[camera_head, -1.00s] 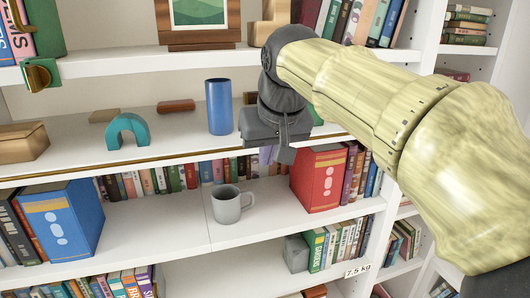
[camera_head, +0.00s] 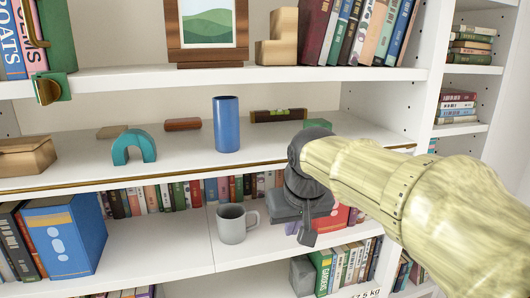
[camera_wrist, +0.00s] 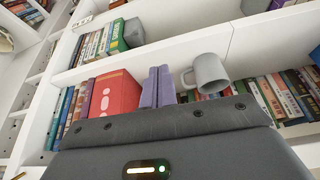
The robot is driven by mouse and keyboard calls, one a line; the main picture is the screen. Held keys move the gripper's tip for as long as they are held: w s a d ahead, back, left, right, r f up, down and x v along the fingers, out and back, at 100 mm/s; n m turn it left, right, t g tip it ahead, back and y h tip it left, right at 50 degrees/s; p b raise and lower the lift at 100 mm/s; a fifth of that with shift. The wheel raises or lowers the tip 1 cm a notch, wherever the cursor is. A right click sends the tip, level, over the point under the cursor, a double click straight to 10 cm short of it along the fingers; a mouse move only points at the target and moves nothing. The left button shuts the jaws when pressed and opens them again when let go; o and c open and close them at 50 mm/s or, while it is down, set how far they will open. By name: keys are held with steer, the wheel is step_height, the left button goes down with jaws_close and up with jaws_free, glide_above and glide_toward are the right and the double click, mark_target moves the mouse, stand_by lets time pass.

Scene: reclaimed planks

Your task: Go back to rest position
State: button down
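My gripper (camera_head: 307,238) hangs in front of the shelf with the grey mug, to the right of the mug, in the head view. In the wrist view its two narrow fingers (camera_wrist: 158,72) stand side by side with almost no gap and nothing seen between them. The grey mug (camera_head: 232,224) stands upright on the shelf, apart from the gripper; it also shows in the wrist view (camera_wrist: 208,73). A red binder (camera_head: 333,216) is partly hidden behind my gripper and shows more fully in the wrist view (camera_wrist: 114,92).
A blue cylinder (camera_head: 227,124), a teal arch (camera_head: 134,147) and a spirit level (camera_head: 278,115) are on the shelf above. A blue binder (camera_head: 64,237) stands at left. Shelf edges and books lie close around my arm. Open space shows left of the mug.

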steer(key=s+d+f, duration=0.3)
steer(key=f, duration=0.5)
steer(key=s+d+f+m+g+b, duration=0.1)
steer(key=s+d+f, duration=0.2)
steer(key=f, duration=0.6)
steer(key=s+d+f+m+g+h+b, duration=0.1)
steer(key=s+d+f, duration=0.2)
steer(key=f, duration=0.6)
steer(key=shift+s+d, duration=0.25)
steer(key=shift+s, duration=0.9)
